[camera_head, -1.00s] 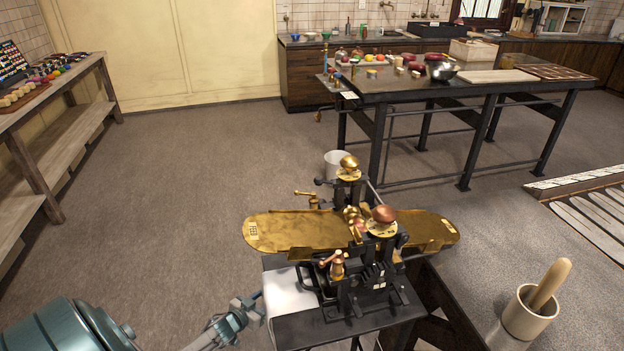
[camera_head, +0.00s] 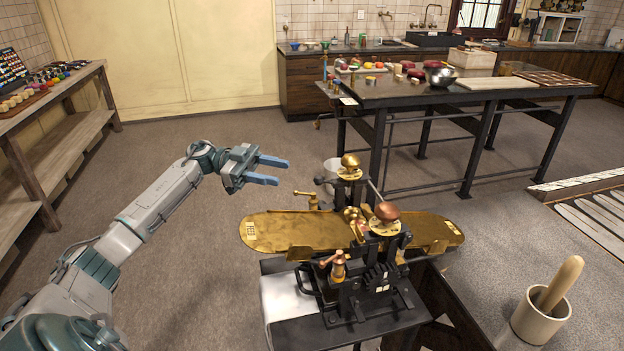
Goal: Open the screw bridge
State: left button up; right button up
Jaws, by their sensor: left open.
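The drop roller machine (camera_head: 375,268) stands on a dark stand, with long brass trays (camera_head: 290,232) reaching to both sides. On top are a brass knob (camera_head: 349,161) at the back and a copper-coloured knob (camera_head: 387,211) at the front, on black frames. I cannot tell exactly which part is the screw bridge, or whether it is open. A brass handle (camera_head: 305,197) sticks out at the back left, and another (camera_head: 332,262) at the front. My left gripper (camera_head: 282,172) is open and empty, in the air left of the back brass knob. My right gripper is out of view.
A long dark table (camera_head: 420,92) with bowls stands behind. A wooden bench (camera_head: 60,130) is at left.

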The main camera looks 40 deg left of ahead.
pick_arm(q)
jog(key=p+x, duration=0.3)
jog(key=x, duration=0.6)
jog(key=shift+w+d, duration=0.15)
jog(key=shift+d, duration=0.15)
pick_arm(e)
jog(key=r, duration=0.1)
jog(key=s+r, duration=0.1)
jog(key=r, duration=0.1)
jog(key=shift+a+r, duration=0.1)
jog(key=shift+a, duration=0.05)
pick_arm(q)
grip_shut()
